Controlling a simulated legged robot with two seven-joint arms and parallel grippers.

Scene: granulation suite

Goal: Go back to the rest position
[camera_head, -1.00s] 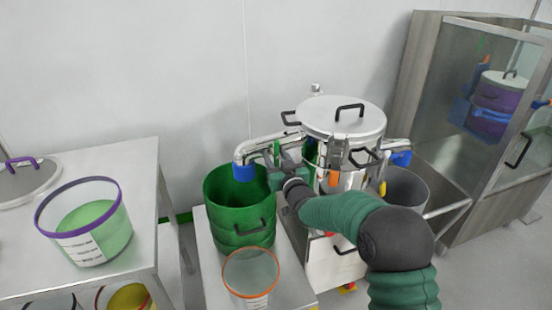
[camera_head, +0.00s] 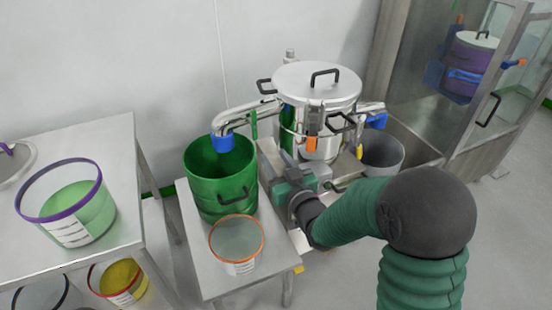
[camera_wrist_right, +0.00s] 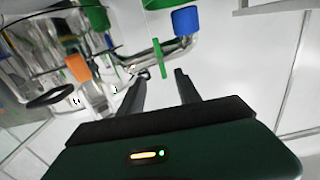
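My right arm comes in from the lower right in the head view. Its gripper (camera_head: 264,158) is in front of the steel machine (camera_head: 318,95), beside the green bucket (camera_head: 222,180). In the right wrist view the two dark fingers of the gripper (camera_wrist_right: 160,82) stand apart with nothing held between them. A green handle (camera_wrist_right: 160,56) on the machine's pipe shows beyond the fingertips; it also shows in the head view (camera_head: 254,124). My left gripper is not in view.
A clear orange-rimmed container (camera_head: 237,250) stands on the small table (camera_head: 205,270) by the green bucket. A purple-rimmed tub (camera_head: 70,212) is on the left table (camera_head: 105,150). A grey bucket (camera_head: 383,155) stands right of the machine. A glass-fronted cabinet (camera_head: 410,75) is behind, right.

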